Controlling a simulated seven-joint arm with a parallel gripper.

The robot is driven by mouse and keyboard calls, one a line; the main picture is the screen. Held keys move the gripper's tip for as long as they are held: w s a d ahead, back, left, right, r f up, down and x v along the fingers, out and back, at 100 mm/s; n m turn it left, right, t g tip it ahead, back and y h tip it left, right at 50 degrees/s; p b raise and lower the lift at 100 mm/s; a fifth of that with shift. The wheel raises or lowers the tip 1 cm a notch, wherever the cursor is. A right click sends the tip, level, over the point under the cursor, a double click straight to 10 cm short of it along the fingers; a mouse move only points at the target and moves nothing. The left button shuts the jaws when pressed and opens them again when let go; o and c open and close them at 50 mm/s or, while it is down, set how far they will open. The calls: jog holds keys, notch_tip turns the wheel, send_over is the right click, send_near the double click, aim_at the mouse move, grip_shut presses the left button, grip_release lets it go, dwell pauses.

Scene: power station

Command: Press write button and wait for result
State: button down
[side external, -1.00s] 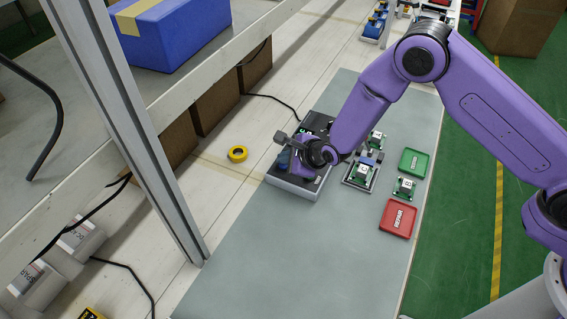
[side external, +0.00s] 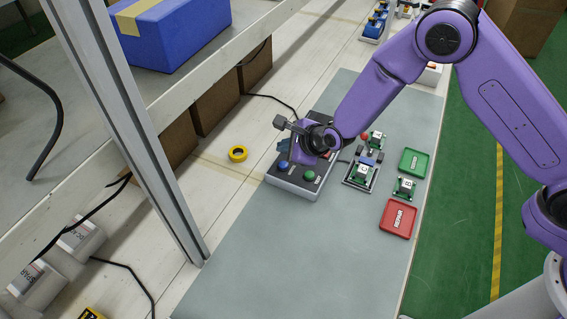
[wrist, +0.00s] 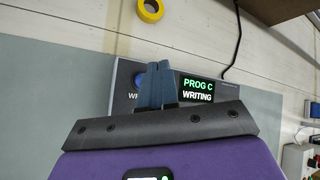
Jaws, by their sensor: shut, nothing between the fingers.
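The programmer box (side external: 290,187) is grey with a dark top and stands on the grey mat. Its blue button (side external: 283,164) and green button (side external: 309,176) show in the side view. In the wrist view, its display (wrist: 196,89) reads "PROG C WRITING" in green and white. The blue button (wrist: 139,80) there is partly covered by my fingers, with a cut-off label starting "WR" under it. My gripper (side external: 283,149) is shut and empty, above the box and a little behind the blue button in the side view. Its blue fingertips (wrist: 158,68) are together in the wrist view.
A fixture (side external: 361,175) with a green board stands right of the box. Other green boards (side external: 404,188) lie nearby. A green tray (side external: 413,162) and a red tray (side external: 397,219) lie at the mat's right. Yellow tape (side external: 238,153) lies left. The front mat is clear.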

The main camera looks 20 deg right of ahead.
jog(key=shift+r, duration=0.95)
jog(key=s+d+r+n+g, duration=0.35)
jog(key=s+r+n, duration=0.25)
jog(key=s+n, duration=0.3)
jog(key=s+d+r+n+g, duration=0.2)
jog(key=s+d+r+n, duration=0.3)
jog(key=s+n, duration=0.3)
jog(key=s+d+r+n+g+h, duration=0.1)
jog(key=s+d+r+n+h, duration=0.1)
jog(key=s+d+n, duration=0.6)
jog(key=s+d+r+n+g+h, duration=0.1)
jog(key=s+d+r+n, duration=0.2)
jog(key=s+d+n, duration=0.6)
jog(key=s+d, duration=0.3)
jog(key=d, duration=0.1)
jog(key=shift+d+r+h, duration=0.15)
jog(key=shift+r+h, duration=0.2)
jog(key=shift+h, duration=0.05)
